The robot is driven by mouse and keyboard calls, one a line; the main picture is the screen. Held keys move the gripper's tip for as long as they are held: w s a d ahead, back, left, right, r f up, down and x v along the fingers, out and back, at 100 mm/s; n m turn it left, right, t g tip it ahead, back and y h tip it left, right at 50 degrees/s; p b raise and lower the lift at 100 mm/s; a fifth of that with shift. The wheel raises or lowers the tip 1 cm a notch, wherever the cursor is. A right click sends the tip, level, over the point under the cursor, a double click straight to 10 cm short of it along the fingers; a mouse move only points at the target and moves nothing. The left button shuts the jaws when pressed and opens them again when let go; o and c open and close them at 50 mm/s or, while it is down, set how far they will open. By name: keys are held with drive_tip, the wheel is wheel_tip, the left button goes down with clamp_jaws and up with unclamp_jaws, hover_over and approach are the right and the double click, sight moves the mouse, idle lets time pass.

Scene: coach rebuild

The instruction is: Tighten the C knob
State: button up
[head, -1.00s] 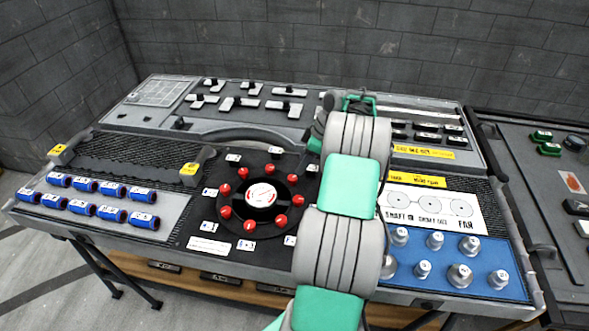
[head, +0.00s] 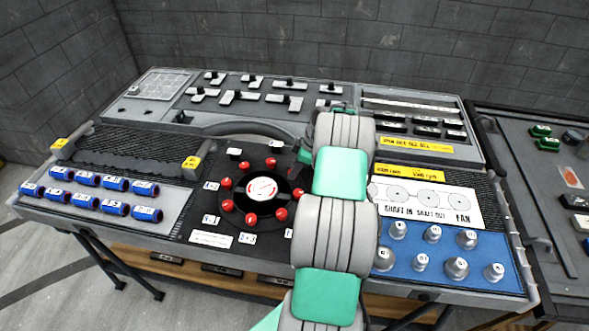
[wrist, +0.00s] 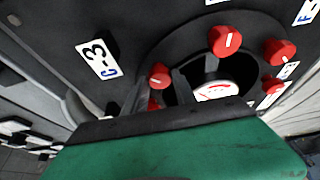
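The round dial plate (head: 287,187) is ringed by several red knobs and has a white gauge at its centre; it also shows in the wrist view (wrist: 262,28). In the wrist view a white label that seems to read C-3 (wrist: 97,60) lies left of a red knob (wrist: 160,75), so this looks like the C knob. My gripper (wrist: 161,82) has its two dark fingers apart, pointing at that knob. The knob shows between or just beyond the fingertips; contact is unclear. In the head view my arm hides the gripper.
Blue cylinders (head: 115,184) lie in rows at the left. Silver knobs (head: 457,267) stand on a blue plate (head: 405,270) at the right. A curved grey handle (head: 235,128) rises behind the dial. Small switches (head: 240,98) fill the back panel. A second console (head: 535,190) stands at the right.

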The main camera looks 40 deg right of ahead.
clamp_jaws()
drive_tip(key=shift+m+b, duration=0.3)
drive_tip(key=shift+b, duration=0.1)
drive_tip(key=shift+f+m+t+h+b, duration=0.15)
drive_tip(key=shift+m+t+h+b, duration=0.2)
drive_tip(key=shift+m+b, duration=0.6)
drive_tip(key=m+h+b, duration=0.1)
drive_tip(key=m+b, duration=0.1)
drive_tip(key=m+h+b, duration=0.1)
drive_tip(key=m, duration=0.1)
drive_tip(key=shift+a+t+b, duration=0.2)
drive_tip(key=shift+t+b, duration=0.05)
drive_tip(key=shift+b, duration=0.1)
drive_tip(key=m+h+b, duration=0.1)
drive_tip(key=m, duration=0.1)
drive_tip(key=m+h+b, duration=0.1)
drive_tip(key=m+b, duration=0.1)
drive_tip(key=m, duration=0.1)
drive_tip(key=shift+a+m, duration=0.2)
drive_tip(key=shift+m, duration=0.15)
drive_tip(key=m+g+h+b, duration=0.1)
drive_tip(key=m, duration=0.2)
drive_tip(key=m+b, duration=0.1)
drive_tip(key=m, duration=0.1)
drive_tip(key=shift+m+g+h+b, duration=0.3)
drive_tip(key=shift+m+g+h, duration=0.05)
drive_tip(key=shift+m+g, duration=0.05)
drive_tip(key=shift+o, duration=2.4)
unclamp_jaws()
